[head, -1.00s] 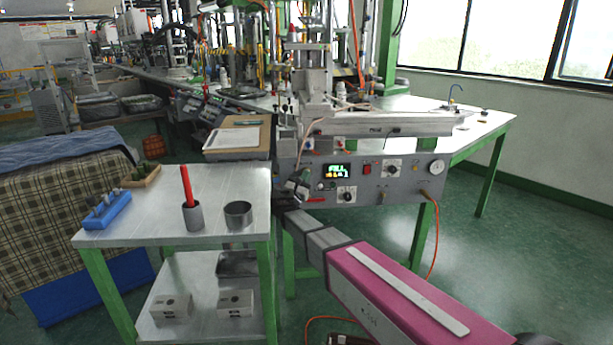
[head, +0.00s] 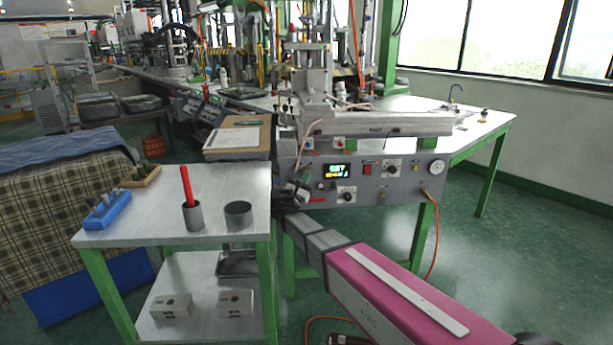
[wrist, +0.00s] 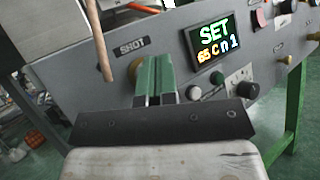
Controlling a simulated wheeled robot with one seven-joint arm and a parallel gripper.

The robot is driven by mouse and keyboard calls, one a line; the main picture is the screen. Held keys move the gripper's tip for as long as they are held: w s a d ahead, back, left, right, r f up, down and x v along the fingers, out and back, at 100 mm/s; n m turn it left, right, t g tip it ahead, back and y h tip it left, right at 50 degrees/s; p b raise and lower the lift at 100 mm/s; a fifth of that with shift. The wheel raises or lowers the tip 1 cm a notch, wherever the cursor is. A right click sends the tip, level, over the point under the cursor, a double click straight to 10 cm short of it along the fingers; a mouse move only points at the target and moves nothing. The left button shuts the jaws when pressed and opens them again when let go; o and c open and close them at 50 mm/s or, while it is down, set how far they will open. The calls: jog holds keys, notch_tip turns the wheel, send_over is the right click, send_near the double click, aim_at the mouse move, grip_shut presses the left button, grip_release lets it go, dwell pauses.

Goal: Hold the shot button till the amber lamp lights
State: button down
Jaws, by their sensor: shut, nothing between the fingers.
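The grey control panel (head: 405,190) of the injection machine carries a display (head: 337,171). In the wrist view the display (wrist: 213,42) reads SET with smaller amber characters below. The SHOT label (wrist: 131,47) is just left of my fingers. My gripper (head: 298,189) is at the panel's left end, its green fingers (wrist: 155,76) shut and empty, pointing at the panel just below and right of the label. The shot button is not clearly visible, seemingly hidden by the fingertips, so contact cannot be told. I cannot pick out a lit amber lamp.
A red switch (head: 367,169), dark knobs (head: 347,195) and a gauge (head: 437,166) are on the panel. A side table (head: 150,225) at left holds a blue rack (head: 107,212), a cup with a red stick (head: 193,217) and an empty-looking cup (head: 238,215).

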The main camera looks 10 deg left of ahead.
jog(key=s, duration=0.1)
jog(key=s+d, duration=0.1)
jog(key=s, duration=0.2)
jog(key=shift+s+d, duration=0.25)
jog(key=shift+s, duration=0.15)
dwell(0.4)
jog(key=s+d+f+m+g+h, duration=0.1)
jog(key=d+f+m+g, duration=0.35)
jog(key=d, duration=0.45)
jog(key=s+d+f+m+g+h, duration=0.1)
jog(key=d+f+m+g, duration=0.3)
jog(key=d, duration=0.6)
jog(key=s+d+f+m+g+h, duration=0.1)
jog(key=s+d+f+m+g, duration=0.15)
jog(key=d+m+g, duration=0.5)
jog(key=s+d+f+m+g+y, duration=0.3)
jog(key=s+d+f+m+y, duration=0.2)
jog(key=s, duration=0.3)
jog(key=s+d+f+m+g+y, duration=0.3)
jog(key=s+d+f+m+y, duration=0.2)
jog(key=s+d+m+y, duration=0.1)
jog(key=shift+s+d+f+m, duration=0.2)
jog(key=shift+s+d+m, duration=0.45)
jog(key=shift+s+m, duration=0.45)
